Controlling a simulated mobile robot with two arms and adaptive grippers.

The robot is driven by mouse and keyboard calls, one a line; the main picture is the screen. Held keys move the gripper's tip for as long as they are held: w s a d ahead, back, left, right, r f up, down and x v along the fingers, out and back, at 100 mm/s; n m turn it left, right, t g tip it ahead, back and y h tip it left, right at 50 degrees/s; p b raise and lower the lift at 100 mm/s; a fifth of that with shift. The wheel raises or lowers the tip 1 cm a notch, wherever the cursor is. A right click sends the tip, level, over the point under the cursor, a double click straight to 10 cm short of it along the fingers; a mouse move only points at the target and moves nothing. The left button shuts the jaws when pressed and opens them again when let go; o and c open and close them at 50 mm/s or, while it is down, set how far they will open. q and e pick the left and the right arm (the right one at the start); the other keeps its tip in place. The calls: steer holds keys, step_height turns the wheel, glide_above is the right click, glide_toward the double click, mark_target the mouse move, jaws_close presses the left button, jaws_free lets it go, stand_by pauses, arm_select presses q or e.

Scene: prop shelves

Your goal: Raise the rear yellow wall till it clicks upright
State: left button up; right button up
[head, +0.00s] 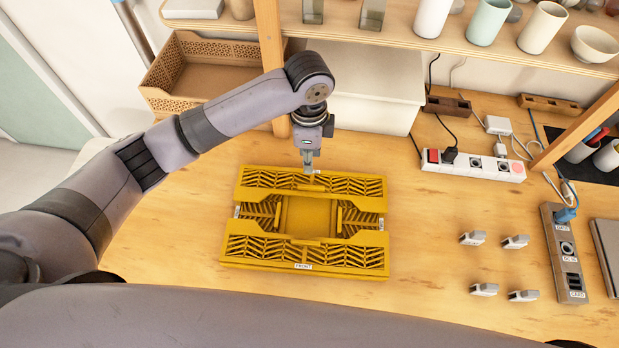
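The yellow collapsible crate (306,215) lies on the wooden table with its lattice walls folded down inward. The rear yellow wall (345,186) lies flat along the far side. The front wall (270,249) lies flat along the near side, by a white label reading FRONT. The short side walls also lie folded down inside. My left gripper (308,168) points down at the middle of the rear wall's far edge, by a small pale label. Its fingers look closed together, with nothing seen between them. I cannot tell whether they touch the wall. My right gripper is not in view.
A shelf with cups (487,22) and a bowl overhangs the back. A perforated tan box (190,75) and a white bin (375,95) stand behind the crate. A power strip (473,164), several small grey clips (484,289) and a socket panel (562,250) lie to the right.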

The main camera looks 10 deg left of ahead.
arm_select(q)
steer(key=p, duration=0.1)
glide_above(309, 186)
step_height(309, 186, down, 8)
steer(key=shift+r, duration=0.1)
step_height(309, 186, down, 4)
steer(key=shift+r, duration=0.1)
steer(key=shift+f+p, duration=0.3)
steer(key=shift+f, duration=0.4)
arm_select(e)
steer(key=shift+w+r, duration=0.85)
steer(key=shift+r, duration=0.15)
arm_select(q)
steer(key=shift+c, duration=0.4)
jaws_close()
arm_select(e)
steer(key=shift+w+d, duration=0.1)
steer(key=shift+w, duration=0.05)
